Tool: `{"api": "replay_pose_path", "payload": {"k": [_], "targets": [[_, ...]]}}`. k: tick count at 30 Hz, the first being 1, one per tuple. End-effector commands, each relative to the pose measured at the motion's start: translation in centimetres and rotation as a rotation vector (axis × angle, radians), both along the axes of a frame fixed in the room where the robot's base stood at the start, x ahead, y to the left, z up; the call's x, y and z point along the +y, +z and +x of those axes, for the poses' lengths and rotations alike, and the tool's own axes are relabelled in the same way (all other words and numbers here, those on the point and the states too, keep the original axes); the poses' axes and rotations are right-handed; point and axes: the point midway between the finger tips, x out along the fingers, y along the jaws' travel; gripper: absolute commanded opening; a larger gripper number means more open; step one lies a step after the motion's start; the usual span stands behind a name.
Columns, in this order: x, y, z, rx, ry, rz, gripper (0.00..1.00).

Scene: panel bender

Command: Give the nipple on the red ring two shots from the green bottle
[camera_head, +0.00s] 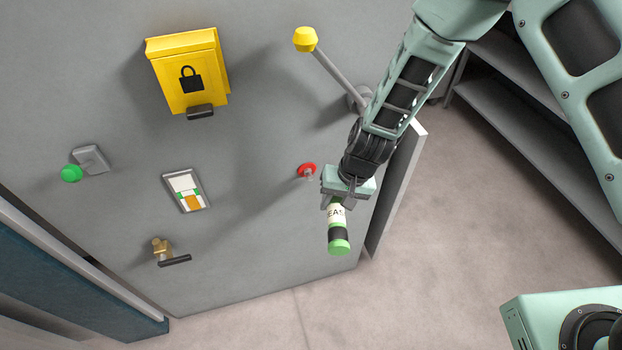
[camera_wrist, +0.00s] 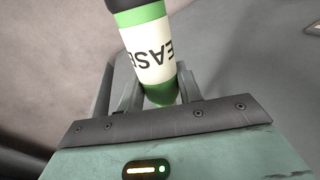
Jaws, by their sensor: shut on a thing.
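The green bottle (camera_head: 338,236) has a white label with dark lettering, a black band and a green end. My gripper (camera_head: 342,200) is shut on it in front of the grey panel, with the black band and one green end pointing down in the head view. The bottle also shows in the wrist view (camera_wrist: 149,50), between the fingers (camera_wrist: 160,92). The red ring (camera_head: 307,169) is on the panel just left of my gripper, with a small metal nipple (camera_head: 308,175) at its middle. The bottle is apart from the ring. The ring does not show clearly in the wrist view.
The grey panel (camera_head: 120,225) carries a yellow lock box (camera_head: 185,60), a yellow-knobbed lever (camera_head: 306,40), a green knob (camera_head: 71,173), a label plate (camera_head: 185,190) and a brass valve (camera_head: 161,247). Grey shelving (camera_head: 535,125) stands at right. The floor (camera_head: 440,240) is clear.

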Motion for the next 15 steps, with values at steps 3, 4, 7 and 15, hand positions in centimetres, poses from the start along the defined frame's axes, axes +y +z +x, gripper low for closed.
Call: {"api": "replay_pose_path", "payload": {"k": [3, 4, 7, 15], "targets": [[0.07, 0.04, 0.18, 0.000, 0.000, 0.000, 0.08], [0.08, 0.04, 0.22, 0.000, 0.000, 0.000, 0.08], [0.13, 0.03, 0.38, -0.001, 0.000, 0.000, 0.08], [0.23, 0.03, 0.76, -0.001, 0.000, 0.000, 0.08]]}}
